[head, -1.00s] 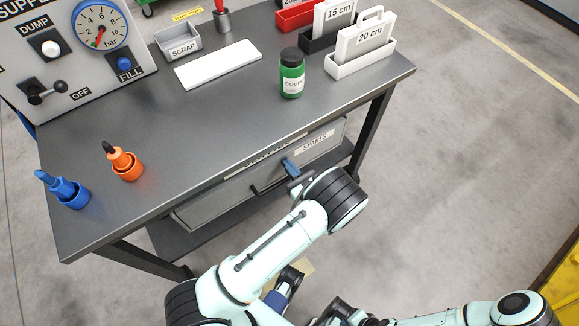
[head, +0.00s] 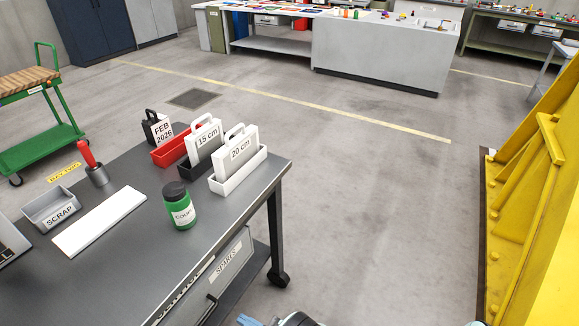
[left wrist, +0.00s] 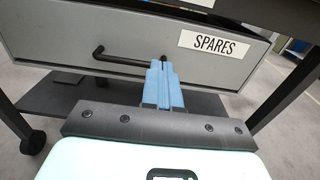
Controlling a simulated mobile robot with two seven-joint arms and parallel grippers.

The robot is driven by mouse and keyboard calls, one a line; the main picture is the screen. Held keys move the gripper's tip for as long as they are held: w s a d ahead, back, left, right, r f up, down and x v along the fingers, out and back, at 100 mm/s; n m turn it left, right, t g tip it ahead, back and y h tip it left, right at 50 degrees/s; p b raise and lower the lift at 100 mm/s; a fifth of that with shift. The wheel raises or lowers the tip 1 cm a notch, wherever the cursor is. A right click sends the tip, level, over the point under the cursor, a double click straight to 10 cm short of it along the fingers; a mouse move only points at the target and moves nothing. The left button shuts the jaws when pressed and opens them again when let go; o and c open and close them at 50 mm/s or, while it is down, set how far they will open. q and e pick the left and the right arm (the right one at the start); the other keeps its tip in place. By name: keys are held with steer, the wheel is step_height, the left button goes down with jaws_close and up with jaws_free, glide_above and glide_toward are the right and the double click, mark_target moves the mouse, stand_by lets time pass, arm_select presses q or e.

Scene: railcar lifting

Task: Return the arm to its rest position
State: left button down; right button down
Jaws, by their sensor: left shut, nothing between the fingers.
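My left gripper (head: 248,321) barely shows at the bottom edge of the head view, with blue fingers. In the left wrist view its blue fingers (left wrist: 163,84) are closed together with nothing between them. They point at the grey drawer (left wrist: 60,40) labelled SPARES, in front of the right end of its dark bar handle (left wrist: 118,60). I cannot tell whether the fingertips touch the handle. The drawer front (head: 232,262) also shows under the workbench in the head view. Most of my left arm is out of the head view. My right gripper is not in view.
The workbench (head: 120,262) carries a SCRAP tray (head: 55,208), a white plate (head: 100,220), a green jar (head: 179,206) and labelled holders. A yellow steel structure (head: 530,200) stands at the right. The floor (head: 380,220) between is clear.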

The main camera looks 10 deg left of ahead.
arm_select(q)
steer(key=s+a+f+n+g+h+p, duration=0.2)
steer(key=s+a+f+n+g+h, duration=0.1)
steer(key=s+f+g, duration=0.4)
steer(key=s+a+f+n+g+h+p, duration=0.2)
steer(key=s+a+f+n+g+h, duration=0.15)
steer(key=s, duration=0.65)
steer(key=s+d+f+n+g+h+p, duration=0.1)
steer(key=s+d+n+g+h+p, duration=0.1)
steer(key=s+d+n+g+h, duration=0.35)
steer(key=s+d+n+t+h+p, duration=0.2)
steer(key=s+d+n+t+h, duration=0.1)
steer(key=d+n+h, duration=0.35)
steer(key=w+n+t, duration=0.1)
steer(key=n, duration=0.1)
steer(key=w+a+r+n+t+h+p, duration=0.1)
steer(key=w+n+t, duration=0.1)
steer(key=n, duration=0.1)
steer(key=w+a+r+n+t+h+p, duration=0.1)
steer(key=w+n+t, duration=0.1)
steer(key=n, duration=0.1)
steer(key=shift+w+r, duration=0.1)
